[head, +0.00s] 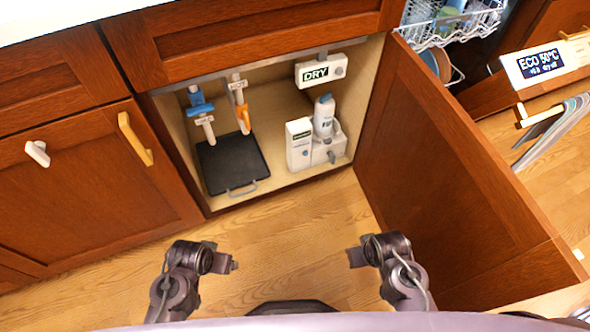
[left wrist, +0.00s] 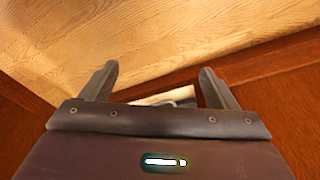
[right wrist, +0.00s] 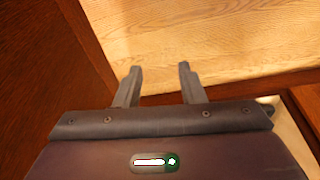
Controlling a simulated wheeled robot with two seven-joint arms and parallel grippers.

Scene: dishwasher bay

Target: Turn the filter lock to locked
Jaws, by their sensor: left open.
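I cannot make out a part that is clearly the filter lock. The open dishwasher's wire rack (head: 450,22) shows at the top right, and the inside below it is mostly hidden by a wooden door. A white unit with a small grey part (head: 331,156) stands in the open cabinet; I cannot tell what that part is. My left gripper (head: 234,263) is open and empty over the floor in front of the cabinet. My right gripper (head: 353,257) is apart from everything to its right, with a gap between its fingers (right wrist: 160,72) and nothing in it.
The open cabinet door (head: 440,170) stands between my right arm and the dishwasher. Inside the cabinet are a blue valve (head: 198,105), an orange valve (head: 243,118), a dark tray (head: 232,163), a DRY box (head: 319,72) and a bottle (head: 324,116). The floor (head: 290,230) ahead is clear.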

